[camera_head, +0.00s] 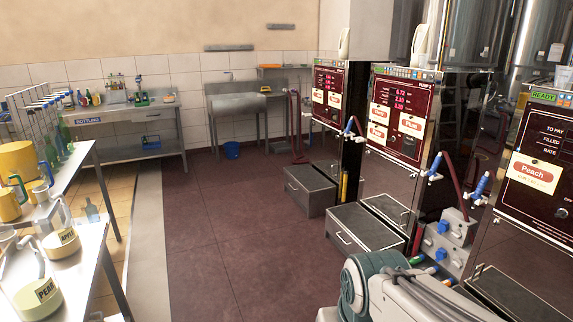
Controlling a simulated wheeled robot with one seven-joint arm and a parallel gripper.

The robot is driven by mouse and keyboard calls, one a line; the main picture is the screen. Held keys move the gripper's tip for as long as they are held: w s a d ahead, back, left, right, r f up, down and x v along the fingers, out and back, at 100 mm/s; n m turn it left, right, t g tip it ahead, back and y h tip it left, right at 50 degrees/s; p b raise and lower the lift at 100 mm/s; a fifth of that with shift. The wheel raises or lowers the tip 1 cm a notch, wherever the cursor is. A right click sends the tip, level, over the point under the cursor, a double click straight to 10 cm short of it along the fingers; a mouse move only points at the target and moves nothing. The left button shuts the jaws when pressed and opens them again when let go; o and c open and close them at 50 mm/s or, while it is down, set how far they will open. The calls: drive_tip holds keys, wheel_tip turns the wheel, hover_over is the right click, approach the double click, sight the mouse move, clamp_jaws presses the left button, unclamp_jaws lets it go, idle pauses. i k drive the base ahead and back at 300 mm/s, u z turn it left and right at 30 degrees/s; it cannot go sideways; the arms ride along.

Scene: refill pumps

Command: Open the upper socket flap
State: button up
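A grey stepped socket block (459,231) stands low between the middle and right pump cabinets. A small blue upper flap (443,227) shows on its upper front face, and a blue lower flap (440,254) shows below it. The upper flap looks closed, but it is too small to be sure. Part of my arm (385,290) fills the bottom right and stands in front of the block's lower left. The fingers of my gripper cannot be made out.
Pump cabinets (405,125) with nozzles, hoses and low steel boxes (366,229) line the right. Coloured connectors lie near the block's foot. A table (95,262) with jugs stands left; a bottling bench (125,118) and sink (240,105) stand behind. The middle floor (235,245) is clear.

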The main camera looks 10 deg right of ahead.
sight(442, 227)
drive_tip(key=z, duration=0.1)
drive_tip(key=i, duration=1.7)
drive_tip(key=z, duration=0.8)
drive_tip(key=i, duration=2)
drive_tip(key=z, duration=0.5)
